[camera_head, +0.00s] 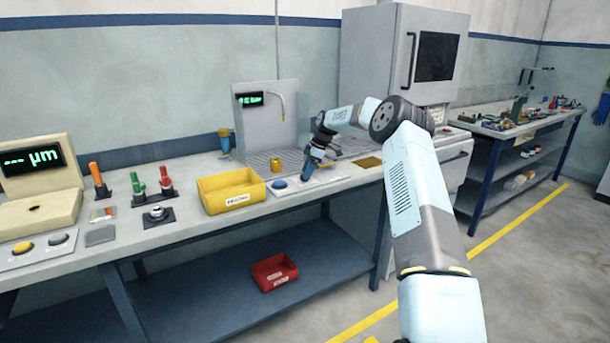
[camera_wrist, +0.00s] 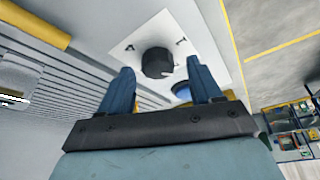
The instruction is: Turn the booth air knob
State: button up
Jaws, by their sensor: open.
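In the wrist view a round black knob (camera_wrist: 156,62) stands on a white panel (camera_wrist: 205,40) with small dark marks beside it. My gripper (camera_wrist: 158,72) has its two blue fingers apart, one on each side of the knob as seen from the wrist. I cannot tell whether either finger touches it. In the head view my gripper (camera_head: 307,173) points down over the white panel (camera_head: 325,179) at the bench's front edge. The knob is hidden there by the gripper. A blue button (camera_head: 279,184) sits on the panel to its left, and it also shows in the wrist view (camera_wrist: 182,90).
A yellow bin (camera_head: 231,190) stands left of the panel. A brass-coloured weight-like piece (camera_head: 276,164) and a ribbed grey surface (camera_head: 262,158) lie behind it. A grey oven-like cabinet (camera_head: 395,50) stands to the right. A red bin (camera_head: 274,272) is on the lower shelf.

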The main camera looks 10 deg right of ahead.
jog(key=v, duration=1.2)
jog(key=shift+s+r, duration=0.1)
